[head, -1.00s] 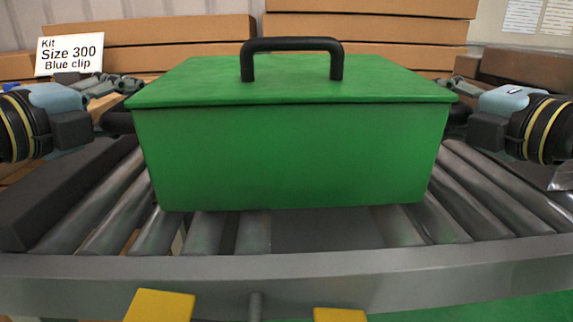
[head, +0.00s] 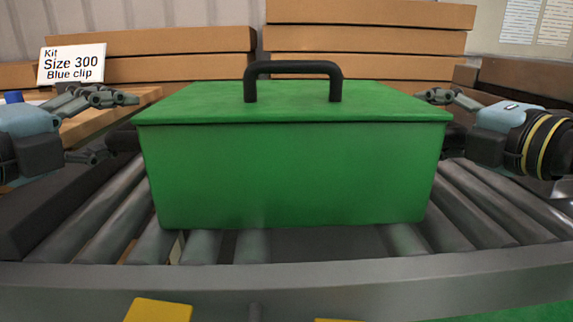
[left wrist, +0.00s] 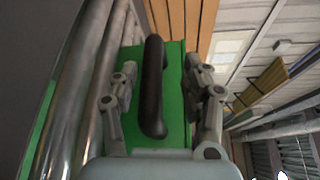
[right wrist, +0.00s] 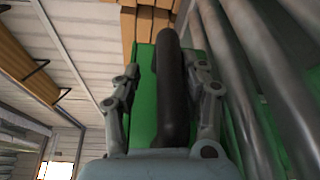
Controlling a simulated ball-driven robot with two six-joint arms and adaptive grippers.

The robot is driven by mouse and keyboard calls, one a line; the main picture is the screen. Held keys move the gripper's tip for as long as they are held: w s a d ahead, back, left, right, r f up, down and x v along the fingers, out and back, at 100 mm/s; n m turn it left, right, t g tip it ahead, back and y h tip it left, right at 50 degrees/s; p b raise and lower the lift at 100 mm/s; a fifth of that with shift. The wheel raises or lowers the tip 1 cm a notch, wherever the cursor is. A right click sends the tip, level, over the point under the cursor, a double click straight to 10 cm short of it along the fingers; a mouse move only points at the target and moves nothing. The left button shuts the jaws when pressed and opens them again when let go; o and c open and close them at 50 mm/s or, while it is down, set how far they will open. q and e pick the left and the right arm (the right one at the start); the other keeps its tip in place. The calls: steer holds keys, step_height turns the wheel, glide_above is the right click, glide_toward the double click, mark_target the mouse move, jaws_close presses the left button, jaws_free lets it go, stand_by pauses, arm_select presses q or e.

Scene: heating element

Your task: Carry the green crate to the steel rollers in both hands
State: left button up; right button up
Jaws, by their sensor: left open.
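The green crate (head: 290,170) with a black top handle (head: 293,67) sits level on the steel rollers (head: 203,246). A black side handle (head: 124,138) sticks out from its left end. My left gripper (head: 114,127) is open beside that end, drawn back from the crate. In the left wrist view the black handle (left wrist: 152,85) stands between its spread fingers, clear of both. My right gripper (head: 447,122) is at the right end, partly hidden by the crate. In the right wrist view its fingers are spread around the other black side handle (right wrist: 172,90), with a gap showing.
A grey rail (head: 300,278) runs along the front of the rollers. Long cardboard boxes (head: 370,42) are stacked behind. A sign reading "Kit Size 300 Blue clip" (head: 72,64) stands at the back left. Bare rollers (head: 490,205) lie right of the crate.

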arm_select(q)
steer(key=v, duration=0.3)
steer(key=shift+s+a+f, duration=0.1)
steer(key=shift+s+a, duration=0.15)
arm_select(e)
steer(key=v, duration=0.6)
steer(key=shift+s+d, duration=0.1)
steer(key=shift+s, duration=0.1)
arm_select(q)
steer(key=shift+s, duration=0.55)
arm_select(e)
steer(key=shift+s+d+r, duration=0.1)
steer(key=shift+s, duration=0.4)
arm_select(q)
steer(key=shift+r, duration=0.25)
arm_select(e)
steer(key=d+p, duration=0.2)
steer(key=p, duration=0.1)
steer(key=s+d+p, duration=0.1)
steer(key=d+p, duration=0.1)
steer(key=p, duration=0.2)
steer(key=d+p, duration=0.1)
steer(key=p, duration=0.2)
steer(key=shift+s+d, duration=0.35)
steer(key=shift+d, duration=0.05)
arm_select(q)
step_height(320, 180, up, 14)
steer(key=t, duration=0.1)
steer(key=shift+s, duration=0.4)
